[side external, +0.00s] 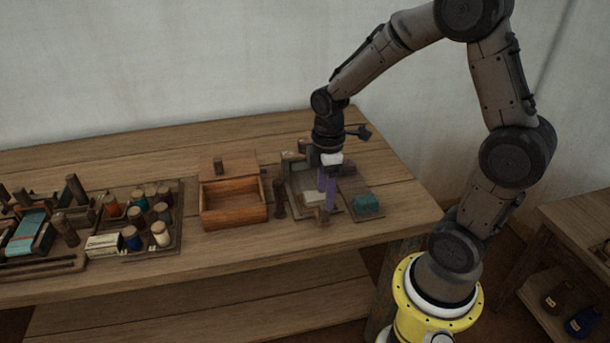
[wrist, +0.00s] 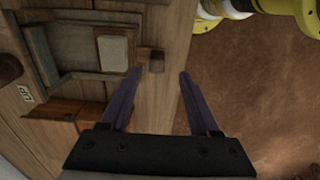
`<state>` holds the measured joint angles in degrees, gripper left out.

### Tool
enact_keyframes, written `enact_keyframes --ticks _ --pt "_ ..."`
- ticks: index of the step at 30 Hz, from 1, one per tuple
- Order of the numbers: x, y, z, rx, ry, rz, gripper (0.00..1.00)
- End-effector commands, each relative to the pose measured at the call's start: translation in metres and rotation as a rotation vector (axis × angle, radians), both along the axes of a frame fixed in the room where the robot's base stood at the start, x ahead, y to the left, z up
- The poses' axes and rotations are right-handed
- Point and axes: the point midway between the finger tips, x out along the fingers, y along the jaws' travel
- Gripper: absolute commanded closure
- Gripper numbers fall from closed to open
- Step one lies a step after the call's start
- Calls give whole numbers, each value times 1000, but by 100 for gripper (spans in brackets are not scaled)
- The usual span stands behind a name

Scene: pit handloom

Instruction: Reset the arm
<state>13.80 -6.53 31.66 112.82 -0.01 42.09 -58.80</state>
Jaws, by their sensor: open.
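My gripper (side external: 326,192) is open, with nothing between its two purple fingers. It points down over the right part of the wooden table (side external: 400,200), above a shallow wooden tray (side external: 297,203). In the wrist view the fingers of my gripper (wrist: 160,74) span the table's edge (wrist: 172,50), with a small brown wooden block (wrist: 151,60) just beyond the tips. A pale flat block (wrist: 113,50) lies in the tray left of the fingers. Whether the fingertips touch anything is hard to tell.
A wooden box (side external: 233,217) stands open left of my gripper. A rack of several spools (side external: 178,243) and a small loom-like frame (side external: 30,235) sit farther left. A teal bundle (side external: 366,203) lies to the right. Another table (side external: 575,220) stands at far right.

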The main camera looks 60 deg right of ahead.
Motion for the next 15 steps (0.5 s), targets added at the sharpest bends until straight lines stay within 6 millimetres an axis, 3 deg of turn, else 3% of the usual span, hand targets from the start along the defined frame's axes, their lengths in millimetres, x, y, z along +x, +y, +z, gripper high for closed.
enact_keyframes --ticks 5,7,11,15 --pt "1 3 2 -2 -8 9 38" --pt "7 6 14 -11 -46 23 38" --pt "9 21 63 -37 -181 67 38" --pt "-20 46 124 -32 -350 -10 38"
